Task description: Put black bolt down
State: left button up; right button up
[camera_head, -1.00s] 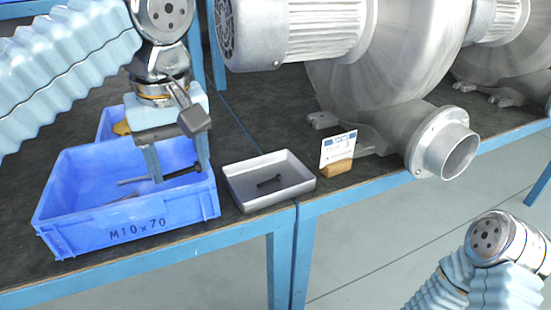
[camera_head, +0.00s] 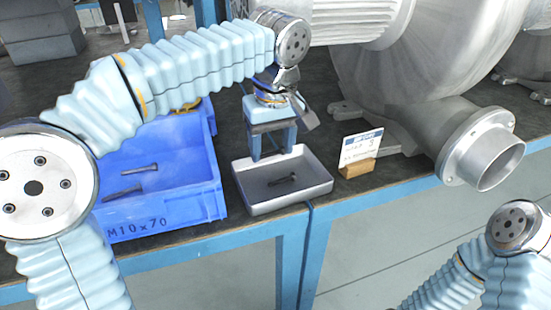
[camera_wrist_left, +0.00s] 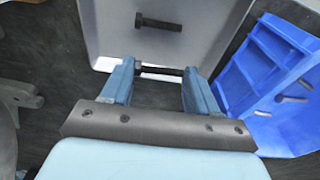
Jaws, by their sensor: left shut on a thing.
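My left gripper (camera_head: 272,157) hangs over the back left part of the grey metal tray (camera_head: 256,203). In the left wrist view the left gripper (camera_wrist_left: 160,78) is shut on a black bolt (camera_wrist_left: 160,70), which spans between its two fingertips. I cannot make out this held bolt in the head view. Another black bolt (camera_head: 284,179) lies in the tray; it also shows in the left wrist view (camera_wrist_left: 158,23), apart from the held one. My right gripper is out of view; only part of that arm shows at lower right.
The blue M10x70 bin (camera_head: 205,205) with a few bolts stands left of the tray, partly hidden by my left arm. A small card on a wooden block (camera_head: 358,168) stands right of the tray. A large grey blower (camera_head: 420,85) fills the back right.

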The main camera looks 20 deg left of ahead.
aim_at(276, 153)
pick_arm(q)
jog(key=shift+w+d+f, duration=0.15)
jog(key=shift+w+f, duration=0.1)
jog(key=shift+f, duration=0.1)
jog(key=shift+w+d+f, duration=0.1)
jog(key=shift+w+f, duration=0.05)
jog(key=shift+f, duration=1.55)
jog(key=shift+f, duration=0.15)
jog(key=o, duration=1)
jog(key=shift+o, duration=0.2)
notch_tip(276, 153, up, 12)
jog(key=s+p, duration=0.1)
jog(key=p, duration=0.1)
jog(key=shift+d, duration=0.45)
jog(key=shift+s, duration=0.1)
